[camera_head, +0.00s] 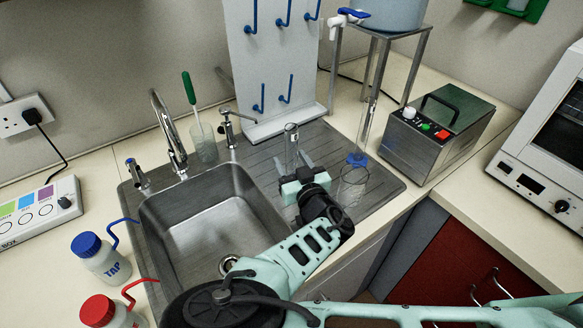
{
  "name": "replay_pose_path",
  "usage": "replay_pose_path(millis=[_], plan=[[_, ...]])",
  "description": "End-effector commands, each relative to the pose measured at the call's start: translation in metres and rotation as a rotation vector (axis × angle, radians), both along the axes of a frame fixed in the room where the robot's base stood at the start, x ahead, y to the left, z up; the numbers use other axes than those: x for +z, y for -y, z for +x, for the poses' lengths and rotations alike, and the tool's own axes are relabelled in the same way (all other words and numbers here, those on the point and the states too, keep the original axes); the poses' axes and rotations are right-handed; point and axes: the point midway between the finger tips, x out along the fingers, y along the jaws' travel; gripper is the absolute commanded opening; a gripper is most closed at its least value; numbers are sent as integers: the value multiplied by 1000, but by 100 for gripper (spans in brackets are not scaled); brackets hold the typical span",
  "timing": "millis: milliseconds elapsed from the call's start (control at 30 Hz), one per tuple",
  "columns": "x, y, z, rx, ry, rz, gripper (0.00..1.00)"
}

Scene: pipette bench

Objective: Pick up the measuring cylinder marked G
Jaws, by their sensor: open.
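Two clear measuring cylinders stand on the sink's ribbed drainboard. One narrow glass cylinder (291,138) stands upright just beyond my gripper (294,164), its top clear of the fingers and its lower part hidden by them. The other, taller cylinder (367,125) has a blue foot (357,159) and stands to the right, apart from my gripper. I cannot read a letter G on either one. My gripper is open, its two grey fingers appearing on either side of the nearer cylinder's lower part. I cannot tell whether they touch it.
A clear beaker (353,186) stands close to the right of my gripper. The sink basin (205,215) is empty at left. A white pegboard (268,70) rises behind, a metal stand (417,55) and steel box (440,125) lie right. A glass with a green-handled brush (204,145) stands behind the sink.

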Motion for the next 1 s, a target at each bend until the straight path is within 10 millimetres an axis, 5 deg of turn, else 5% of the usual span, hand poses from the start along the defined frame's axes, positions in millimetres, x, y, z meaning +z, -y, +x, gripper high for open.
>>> replay_pose_path(millis=[100, 267, 300, 733, 1000], plan=[[0, 0, 0, 0, 0, 0, 50], [0, 0, 0, 0, 0, 0, 5], [0, 0, 0, 0, 0, 0, 3], [7, 0, 0, -2, 1, 3, 3], [42, 0, 0, -3, 2, 7, 3]])
